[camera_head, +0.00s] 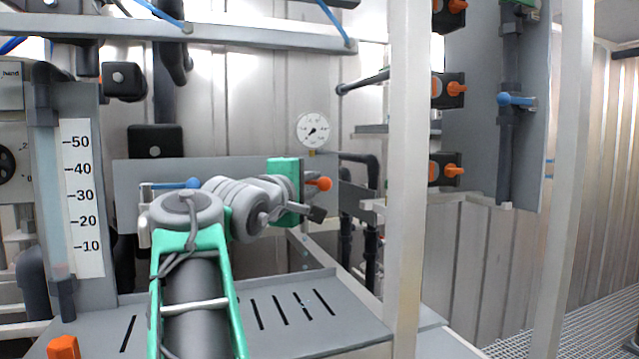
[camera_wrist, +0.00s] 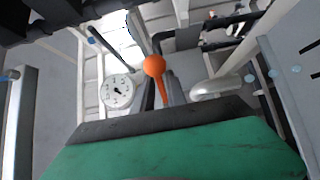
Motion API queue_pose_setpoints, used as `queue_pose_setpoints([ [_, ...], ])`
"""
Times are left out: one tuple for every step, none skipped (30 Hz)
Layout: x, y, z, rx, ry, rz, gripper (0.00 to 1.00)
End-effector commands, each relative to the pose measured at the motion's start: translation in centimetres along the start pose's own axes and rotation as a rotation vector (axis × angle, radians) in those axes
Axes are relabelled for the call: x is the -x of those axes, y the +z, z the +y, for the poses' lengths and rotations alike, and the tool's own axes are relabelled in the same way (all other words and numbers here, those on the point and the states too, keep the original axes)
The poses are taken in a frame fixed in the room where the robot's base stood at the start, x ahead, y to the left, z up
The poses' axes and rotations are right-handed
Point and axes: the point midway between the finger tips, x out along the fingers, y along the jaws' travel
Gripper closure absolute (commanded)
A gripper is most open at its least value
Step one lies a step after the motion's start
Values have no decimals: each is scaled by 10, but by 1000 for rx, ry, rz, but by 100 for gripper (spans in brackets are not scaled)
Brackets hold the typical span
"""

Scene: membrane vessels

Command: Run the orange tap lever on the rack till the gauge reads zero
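The orange tap lever (camera_head: 323,183) has a round knob and shows just right of my green gripper (camera_head: 284,192) in the head view. In the wrist view the lever's orange knob and stem (camera_wrist: 154,67) stand beyond the green and black edge of my gripper, with the stem's lower end hidden behind it. The round white gauge (camera_head: 313,130) is above the lever; its dark needle is off upright and its numbers are too small to read. The gauge also shows in the wrist view (camera_wrist: 117,91), left of the lever. My fingertips cannot be made out, so their opening and any contact are unclear.
A blue lever (camera_head: 183,184) is left of my wrist, and another blue lever (camera_head: 515,99) is on the right panel. Several orange-handled valves (camera_head: 452,89) line that panel. A white upright post (camera_head: 405,180) stands right of my gripper. A slotted grey shelf (camera_head: 345,325) lies below.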

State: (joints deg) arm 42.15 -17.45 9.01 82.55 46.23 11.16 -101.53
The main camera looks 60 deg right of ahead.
Motion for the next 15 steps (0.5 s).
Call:
queue_pose_setpoints([
  [-12,1,1,2,-2,-5,83],
  [-17,1,1,1,-2,-5,83],
  [-24,1,1,0,-1,-4,83],
  [-29,0,1,1,-2,-3,83],
  [-33,0,1,1,-1,-2,83],
  [-37,0,1,-1,0,-1,83],
  [-39,0,1,-1,0,0,83],
  [-41,0,1,-1,0,1,83],
  [-43,0,0,-2,0,2,83],
  [-44,0,0,-2,0,2,83],
  [-44,-1,0,-2,0,2,83],
  [-44,-1,0,-2,0,3,83],
  [-44,-1,0,-2,0,3,83],
  [-43,-1,0,-2,0,3,83],
  [-43,-1,0,-2,0,3,83],
])
